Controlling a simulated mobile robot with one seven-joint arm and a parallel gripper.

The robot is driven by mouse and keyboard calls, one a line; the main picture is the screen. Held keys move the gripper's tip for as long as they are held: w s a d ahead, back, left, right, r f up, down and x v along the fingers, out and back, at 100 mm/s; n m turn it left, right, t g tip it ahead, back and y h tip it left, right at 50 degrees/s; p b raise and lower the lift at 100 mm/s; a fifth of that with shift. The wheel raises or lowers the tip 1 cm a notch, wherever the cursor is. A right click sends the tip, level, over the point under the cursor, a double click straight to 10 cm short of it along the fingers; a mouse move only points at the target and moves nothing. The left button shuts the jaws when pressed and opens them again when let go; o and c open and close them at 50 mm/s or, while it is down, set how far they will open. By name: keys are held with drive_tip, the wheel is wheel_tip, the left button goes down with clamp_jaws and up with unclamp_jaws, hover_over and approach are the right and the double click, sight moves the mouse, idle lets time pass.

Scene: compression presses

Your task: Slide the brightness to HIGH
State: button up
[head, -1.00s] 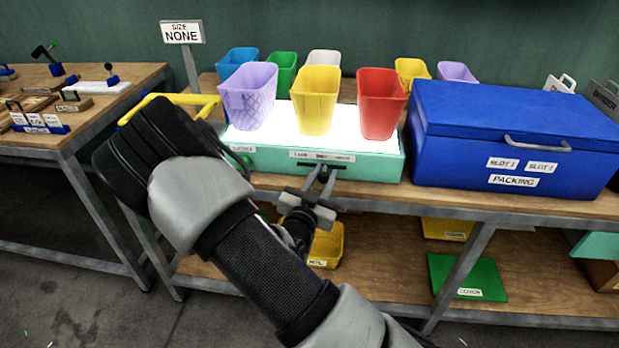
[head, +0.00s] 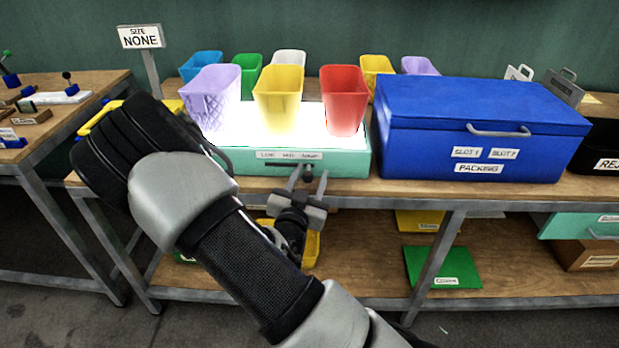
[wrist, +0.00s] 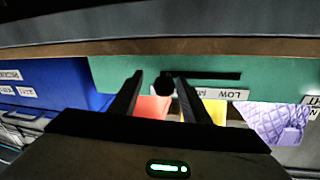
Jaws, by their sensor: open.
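A teal light box (head: 220,162) with a glowing white top stands on the bench. Its front label (head: 288,155) reads LOW, a middle mark and, by its place, HIGH at the right. A dark slot (head: 283,164) runs below the label. The black slider knob (wrist: 163,86) is at the slot's left end in the upside-down wrist view, which is the HIGH end in the head view. My gripper (head: 308,177) is open at that end, with its fingers either side of the knob. It also shows in the wrist view (wrist: 158,88); finger contact is unclear.
Purple (head: 211,95), yellow (head: 279,97) and red (head: 344,100) bins stand on the lit top. A blue packing box (head: 478,135) stands close to the right. The bench's front edge and lower shelf (head: 350,270) are near my arm.

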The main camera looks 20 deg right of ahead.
drive_tip(key=p+v, duration=0.2)
drive_tip(key=v, duration=1.5)
drive_tip(key=shift+s, duration=0.2)
drive_tip(key=shift+a, duration=0.1)
